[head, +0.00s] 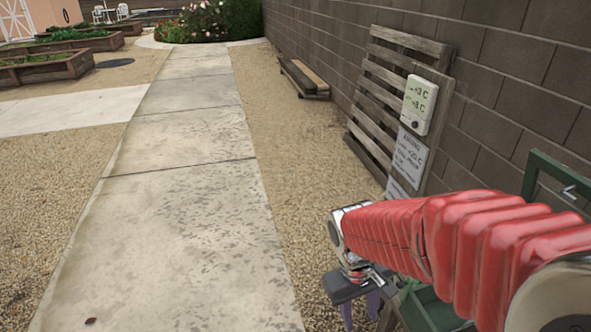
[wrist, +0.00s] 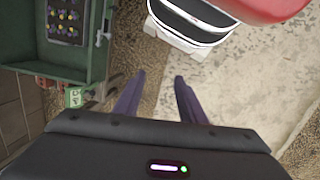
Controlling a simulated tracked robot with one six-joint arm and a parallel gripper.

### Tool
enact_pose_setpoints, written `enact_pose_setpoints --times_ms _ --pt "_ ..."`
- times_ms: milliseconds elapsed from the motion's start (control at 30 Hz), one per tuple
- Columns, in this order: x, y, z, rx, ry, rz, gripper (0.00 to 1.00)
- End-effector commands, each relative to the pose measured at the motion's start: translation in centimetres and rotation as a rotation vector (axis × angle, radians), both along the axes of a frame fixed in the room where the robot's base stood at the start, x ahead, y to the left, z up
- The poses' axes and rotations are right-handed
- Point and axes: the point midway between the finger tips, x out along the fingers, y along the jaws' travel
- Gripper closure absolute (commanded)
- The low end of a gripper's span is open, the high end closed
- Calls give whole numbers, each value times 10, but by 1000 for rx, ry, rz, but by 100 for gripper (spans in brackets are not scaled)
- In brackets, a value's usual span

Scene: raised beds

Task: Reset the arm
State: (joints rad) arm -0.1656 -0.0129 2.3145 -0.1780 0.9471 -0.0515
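My arm, in a red ribbed sleeve, reaches in from the right in the head view and bends down at its end. My gripper (head: 360,312) hangs low over the gravel, its purple fingers partly cut off by the lower picture edge. In the wrist view my gripper (wrist: 160,76) has its two fingers apart, with bare gravel showing between them. Nothing is held.
A green box (wrist: 88,60) with a dark tray (wrist: 65,18) of small items lies left of the fingers. A wooden pallet (head: 385,85) with a display (head: 419,104) leans on the block wall (head: 500,75). The concrete path (head: 190,200) is clear.

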Motion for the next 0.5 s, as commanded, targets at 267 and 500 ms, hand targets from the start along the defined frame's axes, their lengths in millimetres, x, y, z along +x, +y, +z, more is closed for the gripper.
enact_pose_setpoints --times_ms 267,500 --pt "-15 3 37 84 -138 -122 63" --pt "-28 3 65 149 -249 -191 63"
